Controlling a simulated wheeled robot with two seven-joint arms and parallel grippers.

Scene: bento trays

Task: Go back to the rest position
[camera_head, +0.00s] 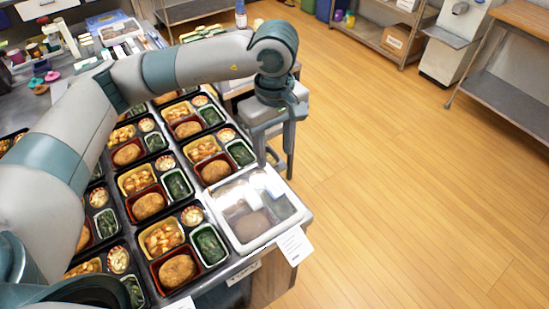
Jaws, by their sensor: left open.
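My left arm comes in from the left and reaches over the bento trays. My left gripper (276,158) points down at the table's right edge, with its fingers apart and nothing seen between them. Open bento trays (154,262) stand in rows on the table, holding fried patties, greens and other food. My arm hides part of the left rows. My right gripper does not show.
Bottles, jars and boxes (122,30) crowd the back left counter. A label (294,245) hangs at the table's near right corner. A shelf with a cardboard box (402,40) and a steel side table (505,100) stand at the back right. The wooden floor (400,190) on the right is clear.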

